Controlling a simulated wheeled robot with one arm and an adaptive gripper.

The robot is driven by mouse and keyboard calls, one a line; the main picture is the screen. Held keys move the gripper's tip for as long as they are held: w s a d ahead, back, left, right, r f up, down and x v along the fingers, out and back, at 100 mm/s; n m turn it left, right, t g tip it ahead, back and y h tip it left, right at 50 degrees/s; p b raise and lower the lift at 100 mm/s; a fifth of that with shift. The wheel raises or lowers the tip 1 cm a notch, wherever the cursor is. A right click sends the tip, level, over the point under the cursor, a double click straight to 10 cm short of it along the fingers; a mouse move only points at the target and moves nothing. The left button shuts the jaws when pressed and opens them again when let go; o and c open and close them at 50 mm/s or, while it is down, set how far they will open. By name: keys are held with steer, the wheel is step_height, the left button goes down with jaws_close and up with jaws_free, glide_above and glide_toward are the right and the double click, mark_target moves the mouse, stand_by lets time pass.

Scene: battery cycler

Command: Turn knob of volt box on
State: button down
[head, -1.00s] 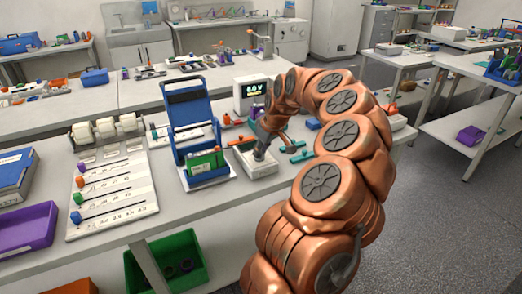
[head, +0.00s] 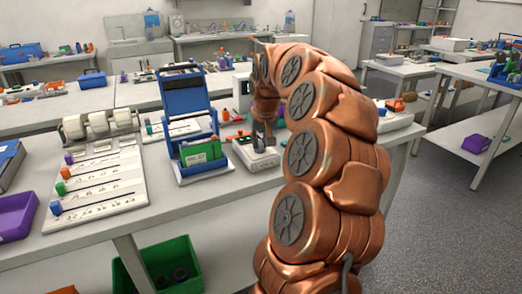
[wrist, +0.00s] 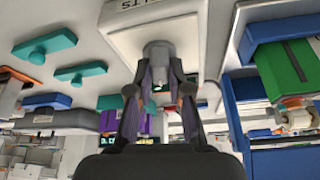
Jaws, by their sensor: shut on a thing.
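The volt box (head: 243,151) is a low pale box at the front of the workbench, right of the blue stand. In the wrist view it fills the top middle (wrist: 126,18), with part of a printed label ending in "LTS". In the head view my gripper (head: 263,141) is down on the box and hides the knob. The knob's turn angle cannot be read.
A blue stand with a green battery pack (head: 201,154) is close left of the box. A white meter (head: 242,88) behind is partly covered by my arm. Teal T-shaped pieces (wrist: 80,72) lie beside the box. A slider board (head: 100,190) is farther left.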

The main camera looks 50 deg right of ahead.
steer(key=shift+m+b, duration=0.6)
steer(key=shift+b, duration=0.05)
steer(key=shift+h, duration=0.3)
steer(key=c, duration=1.1)
jaws_free()
steer(key=shift+r, duration=0.1)
steer(key=v, duration=1.2)
steer(key=shift+w, duration=0.2)
